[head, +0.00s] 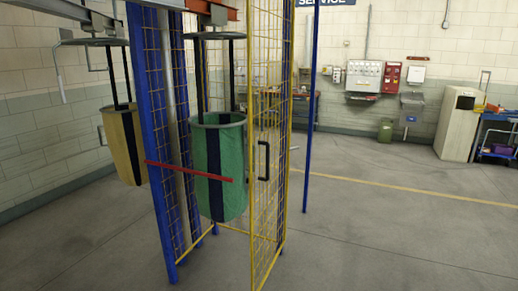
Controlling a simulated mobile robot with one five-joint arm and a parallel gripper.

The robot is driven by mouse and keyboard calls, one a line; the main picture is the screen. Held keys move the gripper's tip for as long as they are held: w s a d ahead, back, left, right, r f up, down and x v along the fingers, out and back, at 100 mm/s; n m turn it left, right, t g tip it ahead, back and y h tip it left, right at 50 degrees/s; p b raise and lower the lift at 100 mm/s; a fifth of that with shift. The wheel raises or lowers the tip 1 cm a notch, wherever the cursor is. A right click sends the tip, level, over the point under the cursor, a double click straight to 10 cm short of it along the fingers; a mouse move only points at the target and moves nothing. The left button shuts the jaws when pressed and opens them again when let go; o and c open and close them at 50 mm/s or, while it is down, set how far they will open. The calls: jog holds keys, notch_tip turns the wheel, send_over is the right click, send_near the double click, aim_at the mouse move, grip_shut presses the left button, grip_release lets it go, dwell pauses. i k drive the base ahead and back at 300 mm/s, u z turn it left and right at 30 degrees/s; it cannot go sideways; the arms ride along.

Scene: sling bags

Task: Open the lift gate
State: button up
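A yellow-framed wire mesh gate (270,215) stands upright in the middle of the head view, seen at a steep angle. A black D-shaped handle (262,160) is on it at about mid-height. Beside it, to the left, are blue posts (153,140) with yellow mesh between them. I cannot tell from this angle whether the gate is latched or ajar. My gripper is not in view.
A tan bag (122,145) hangs from the overhead rail (75,8) at the left. A thin blue post (309,110) stands just right of the gate. Grey floor (400,235) to the right is clear. A beige cabinet (456,124) and cart (494,135) stand far right.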

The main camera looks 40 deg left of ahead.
aim_at(248, 2)
jog(key=u, duration=0.7)
jog(key=i, duration=0.95)
jog(key=u, duration=0.8)
jog(key=k, duration=0.5)
jog(key=i, duration=1.35)
jog(key=u, duration=0.2)
